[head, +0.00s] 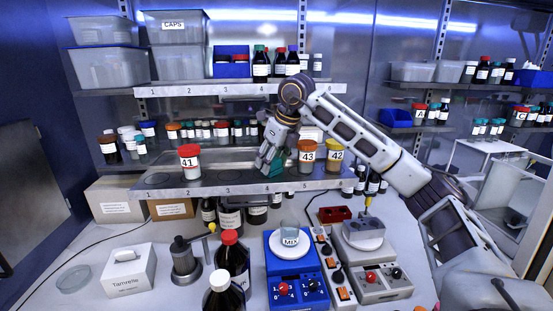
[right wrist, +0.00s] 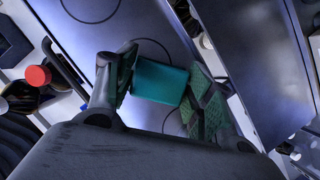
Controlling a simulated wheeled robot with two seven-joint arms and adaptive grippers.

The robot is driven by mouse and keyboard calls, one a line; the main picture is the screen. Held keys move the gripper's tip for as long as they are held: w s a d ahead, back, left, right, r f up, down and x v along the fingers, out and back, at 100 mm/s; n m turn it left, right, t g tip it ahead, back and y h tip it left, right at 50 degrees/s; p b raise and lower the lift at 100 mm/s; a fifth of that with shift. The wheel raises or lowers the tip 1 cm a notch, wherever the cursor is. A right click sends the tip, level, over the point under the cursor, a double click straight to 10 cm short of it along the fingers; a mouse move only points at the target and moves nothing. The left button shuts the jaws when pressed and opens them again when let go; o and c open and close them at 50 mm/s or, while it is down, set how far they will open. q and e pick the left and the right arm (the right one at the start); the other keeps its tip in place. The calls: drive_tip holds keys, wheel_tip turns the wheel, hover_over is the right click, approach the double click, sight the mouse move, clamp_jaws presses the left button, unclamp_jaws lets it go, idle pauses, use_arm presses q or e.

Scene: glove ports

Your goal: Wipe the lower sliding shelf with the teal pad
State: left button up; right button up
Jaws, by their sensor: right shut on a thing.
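My right gripper (head: 268,162) is over the lower sliding shelf (head: 165,189), between the red-capped jar 41 (head: 189,162) and the orange-capped jar 43 (head: 307,158). In the right wrist view the gripper (right wrist: 158,90) is shut on the teal pad (right wrist: 160,82), one finger at each side of it. The shelf surface (right wrist: 125,30) with ring outlines shows behind the pad. I cannot tell whether the pad touches the shelf. In the head view the fingers mostly hide the pad. My left gripper is not in view.
Yellow-capped jar 42 (head: 335,157) stands right of jar 43. The upper shelf (head: 215,89), with bins and bottles, is above. Small bottles stand on the shelf behind. Below are a blue stirrer (head: 293,276), a grey device (head: 375,265) and dark bottles. Shelf room is free right of jar 41.

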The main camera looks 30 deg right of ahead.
drive_tip(key=shift+w+a+r+p, duration=0.1)
drive_tip(key=shift+w+a+p, duration=0.15)
drive_tip(key=shift+a, duration=0.25)
drive_tip(key=shift+w+a+p, duration=0.15)
drive_tip(key=shift+w+a, duration=0.05)
drive_tip(key=shift+a, duration=0.25)
drive_tip(key=shift+w+a, duration=0.2)
drive_tip(key=shift+a, duration=0.15)
drive_tip(key=shift+w+a+p, duration=0.3)
drive_tip(key=shift+a+p, duration=0.05)
drive_tip(key=shift+a, duration=0.35)
drive_tip(key=shift+w+a+p, duration=0.3)
drive_tip(key=shift+a, duration=0.35)
drive_tip(key=shift+f, duration=0.2)
drive_tip(key=shift+r, duration=0.1)
drive_tip(key=shift+r+p, duration=2.25)
drive_tip(key=shift+r, duration=0.75)
